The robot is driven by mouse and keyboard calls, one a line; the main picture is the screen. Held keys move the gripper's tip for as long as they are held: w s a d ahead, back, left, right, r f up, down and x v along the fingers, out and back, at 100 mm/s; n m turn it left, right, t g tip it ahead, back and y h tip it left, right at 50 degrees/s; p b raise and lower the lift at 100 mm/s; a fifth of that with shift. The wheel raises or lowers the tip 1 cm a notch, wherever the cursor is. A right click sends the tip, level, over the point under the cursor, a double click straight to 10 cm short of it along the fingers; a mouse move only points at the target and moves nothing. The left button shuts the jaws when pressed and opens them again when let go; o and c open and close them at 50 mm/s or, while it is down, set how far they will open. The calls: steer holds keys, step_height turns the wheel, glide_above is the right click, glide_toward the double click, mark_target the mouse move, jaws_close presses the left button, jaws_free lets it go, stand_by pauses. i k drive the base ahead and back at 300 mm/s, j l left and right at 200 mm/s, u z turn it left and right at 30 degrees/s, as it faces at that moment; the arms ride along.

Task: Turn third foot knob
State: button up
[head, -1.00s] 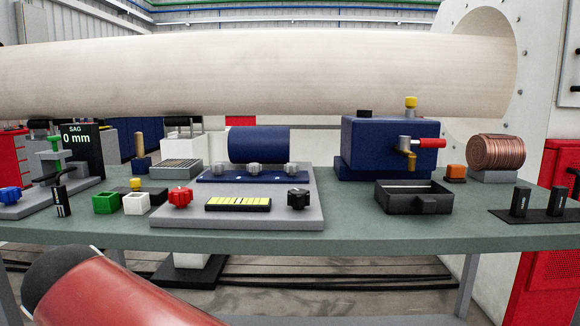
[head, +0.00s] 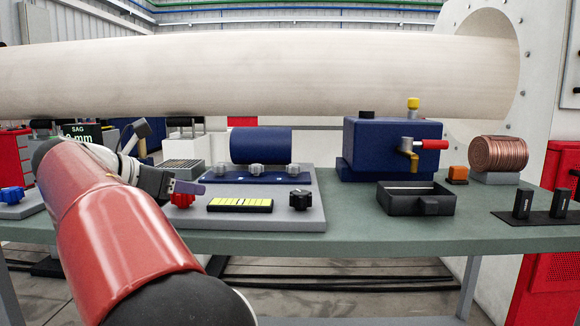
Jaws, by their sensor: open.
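A grey base plate (head: 262,217) on the bench carries a red knob (head: 183,200) at its left front and a black knob (head: 300,200) at its right front. Three grey knobs stand in a row on a blue strip behind: left (head: 222,169), middle (head: 256,170) and right (head: 291,170). I cannot tell which one is the third foot knob. My gripper (head: 188,187) is at the plate's left side, just above or in front of the red knob, and partly covers it. It is open, with nothing seen between its fingers. Contact with the knob cannot be told.
A yellow-striped level (head: 240,205) lies between the red and black knobs. A black tray (head: 416,198) and a blue box (head: 392,145) are to the right. A blue knob (head: 12,195) is at far left. My arm hides the bench's left part.

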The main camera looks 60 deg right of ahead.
mark_target(292, 169)
steer(key=l, duration=0.75)
steer(key=k+l, duration=0.1)
steer(key=l, duration=0.65)
